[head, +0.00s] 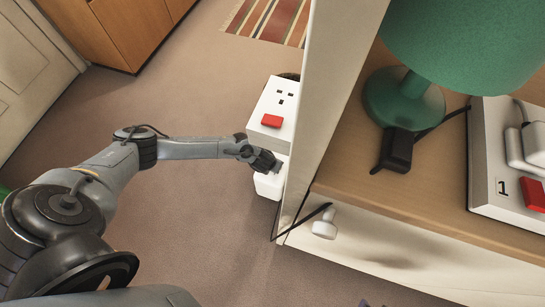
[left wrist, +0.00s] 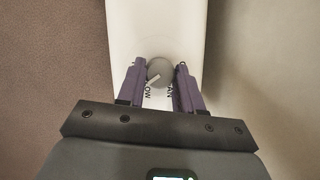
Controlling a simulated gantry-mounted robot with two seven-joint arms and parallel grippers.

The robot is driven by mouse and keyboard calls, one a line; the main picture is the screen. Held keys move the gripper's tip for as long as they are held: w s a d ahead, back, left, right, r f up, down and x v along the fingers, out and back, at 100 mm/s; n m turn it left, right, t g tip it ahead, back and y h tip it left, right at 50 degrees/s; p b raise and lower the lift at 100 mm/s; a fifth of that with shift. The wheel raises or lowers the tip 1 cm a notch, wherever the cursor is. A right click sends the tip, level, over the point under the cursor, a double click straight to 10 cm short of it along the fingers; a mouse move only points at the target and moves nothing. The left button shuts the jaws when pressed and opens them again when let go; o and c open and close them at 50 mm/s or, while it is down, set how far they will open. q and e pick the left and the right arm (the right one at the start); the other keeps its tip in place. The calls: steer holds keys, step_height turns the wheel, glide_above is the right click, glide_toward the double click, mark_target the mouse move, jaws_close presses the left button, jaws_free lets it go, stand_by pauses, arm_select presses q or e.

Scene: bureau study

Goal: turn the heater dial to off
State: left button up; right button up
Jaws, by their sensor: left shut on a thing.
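A grey round dial (left wrist: 160,71) with a pale pointer line sits on a white panel (left wrist: 155,25) in the left wrist view. The pointer line slants toward the lower left. The lettering LOW and FAN shows below the dial, partly beside the fingers. My left gripper (left wrist: 159,83) is shut on the dial, one finger on each side. In the head view my left gripper (head: 272,164) is at a white box (head: 268,186) beside the desk panel; the dial is hidden there. At the bottom edge are small dark tips, apparently my right gripper (head: 376,303), mostly cut off.
A white unit with a socket and red switch (head: 271,121) stands just behind my left gripper. The upright desk panel (head: 318,90) is close on the right. The desk (head: 440,180) holds a green lamp (head: 405,100) and a white power box (head: 487,160). Carpet on the left is clear.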

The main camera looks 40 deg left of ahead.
arm_select(q)
steer(key=n+p, duration=0.1)
steer(key=n+y+p, duration=0.1)
steer(key=n+p, duration=0.1)
steer(key=shift+d+r+n, duration=0.2)
steer(key=shift+r+n, duration=0.05)
steer(key=shift+n, duration=0.15)
steer(key=n+g+y+p, duration=0.1)
steer(key=n+p, duration=0.1)
steer(key=shift+w+n, duration=0.1)
steer(key=shift+n, duration=0.2)
steer(key=shift+d+f+n+g+y+p, duration=0.15)
steer(key=shift+n+g+y+p, duration=0.3)
steer(key=shift+n, duration=0.75)
steer(key=shift+w+n+g+p, duration=0.1)
steer(key=shift+n+g+p, duration=0.25)
steer(key=shift+n, duration=0.75)
steer(key=shift+f, duration=0.1)
steer(key=o, duration=1)
steer(key=shift+o, duration=0.2)
